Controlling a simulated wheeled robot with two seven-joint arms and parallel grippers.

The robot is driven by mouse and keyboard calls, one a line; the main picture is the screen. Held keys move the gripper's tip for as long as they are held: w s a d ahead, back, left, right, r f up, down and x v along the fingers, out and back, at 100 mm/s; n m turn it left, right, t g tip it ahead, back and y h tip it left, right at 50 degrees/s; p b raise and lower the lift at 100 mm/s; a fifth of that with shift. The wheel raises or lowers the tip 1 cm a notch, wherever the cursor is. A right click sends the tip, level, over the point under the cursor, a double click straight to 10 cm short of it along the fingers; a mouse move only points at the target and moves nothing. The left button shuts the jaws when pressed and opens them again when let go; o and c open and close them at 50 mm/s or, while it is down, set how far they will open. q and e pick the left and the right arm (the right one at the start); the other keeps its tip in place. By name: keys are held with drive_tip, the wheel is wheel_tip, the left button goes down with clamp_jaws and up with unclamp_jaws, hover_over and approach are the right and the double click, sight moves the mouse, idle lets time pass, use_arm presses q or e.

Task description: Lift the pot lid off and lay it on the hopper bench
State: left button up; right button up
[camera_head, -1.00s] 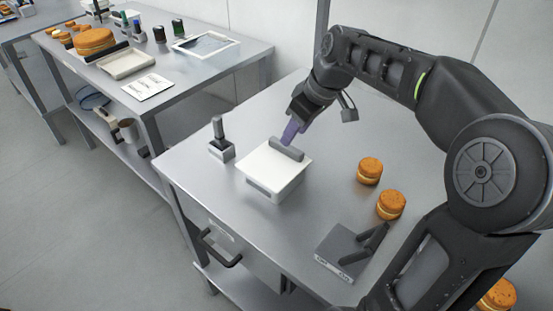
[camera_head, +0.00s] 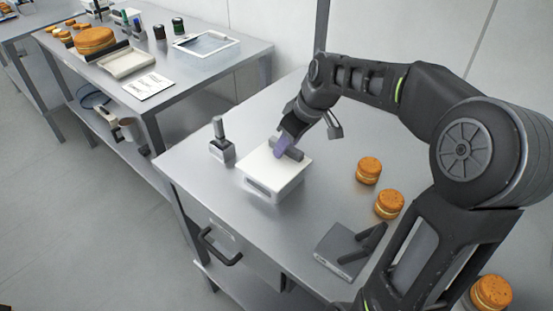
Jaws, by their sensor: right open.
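The pot lid (camera_head: 262,166), a white square plate with a grey bar handle (camera_head: 293,151), sits on a low pale square pot (camera_head: 262,190) on the near steel bench (camera_head: 190,180). My right gripper (camera_head: 280,151) reaches down from the upper right with its purple fingers at the handle. The fingers cover the handle's left part; they are open, and I cannot tell whether they touch it. My left gripper is out of view. No label shows which bench is the hopper bench.
A grey stamp-like tool (camera_head: 221,147) stands just left of the pot. Two filled rounds (camera_head: 368,170) (camera_head: 389,204) and a dark grey fixture (camera_head: 350,250) are to the right. The far bench (camera_head: 215,68) holds a tray (camera_head: 127,63), a card and a frame. Bare steel lies in front of the pot.

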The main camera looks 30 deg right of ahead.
drive_tip(key=shift+f, duration=0.15)
idle(0.4)
clamp_jaws()
idle(0.5)
